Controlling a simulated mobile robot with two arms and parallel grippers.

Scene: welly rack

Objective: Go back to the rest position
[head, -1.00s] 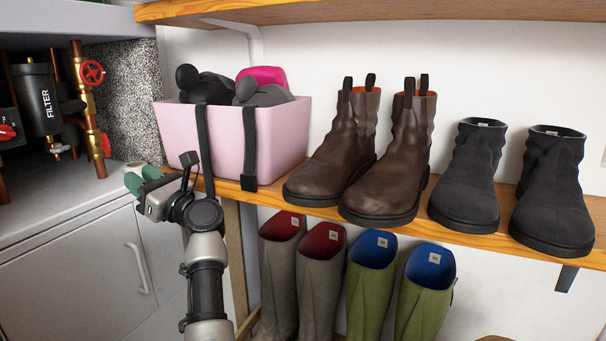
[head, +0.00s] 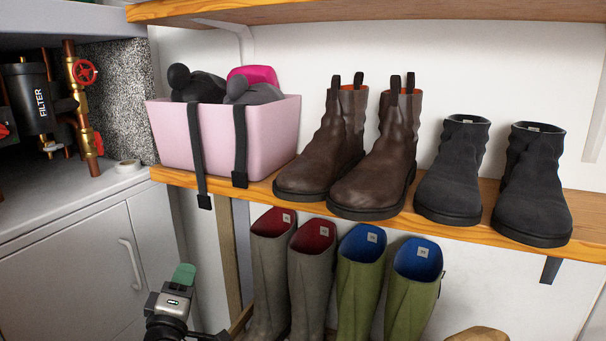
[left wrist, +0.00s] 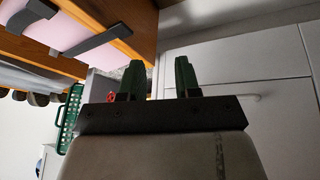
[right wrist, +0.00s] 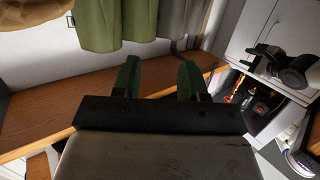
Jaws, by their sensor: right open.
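My left gripper (head: 183,276) is low in the head view, in front of the grey cabinet and below the upper shelf. Only one green fingertip shows clearly there. In the left wrist view its two green fingers (left wrist: 162,75) stand apart with nothing between them. My right gripper is out of the head view. In the right wrist view its green fingers (right wrist: 159,78) are apart and empty, in front of a wooden board and below the green wellies (right wrist: 110,25). Those green wellies also show in the head view (head: 362,290), beside the grey wellies (head: 270,285).
The upper shelf (head: 475,232) holds a pink box (head: 270,135) with straps hanging over its front, brown boots (head: 340,150) and black boots (head: 455,170). The grey cabinet (head: 80,265) stands at the left, with pipes and a filter (head: 40,100) above it.

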